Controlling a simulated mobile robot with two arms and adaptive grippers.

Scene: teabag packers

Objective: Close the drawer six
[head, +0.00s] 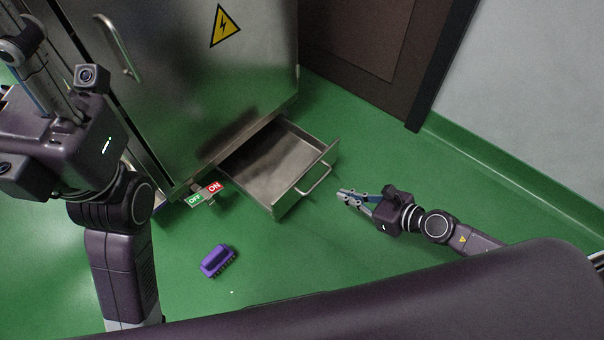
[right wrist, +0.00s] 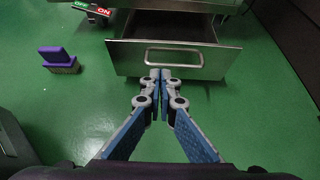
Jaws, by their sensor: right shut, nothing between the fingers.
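A metal drawer (head: 275,172) stands pulled out from the bottom of a steel cabinet (head: 205,95). It looks empty inside. Its front panel (right wrist: 125,57) and bar handle (right wrist: 174,58) face my right gripper in the right wrist view. My right gripper (head: 342,195) is shut and empty, a short way in front of the drawer front near the handle. In the right wrist view its fingertips (right wrist: 161,74) overlap the lower edge of the drawer front; I cannot tell whether they touch it. My left arm is at the left of the head view, but its fingers do not show.
A purple brush (head: 218,261) lies on the green floor left of the drawer. A green and red OFF/ON switch (head: 205,194) sits at the cabinet's base. A dark door (head: 360,50) and a wall (head: 530,90) stand behind. The floor right of the drawer is clear.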

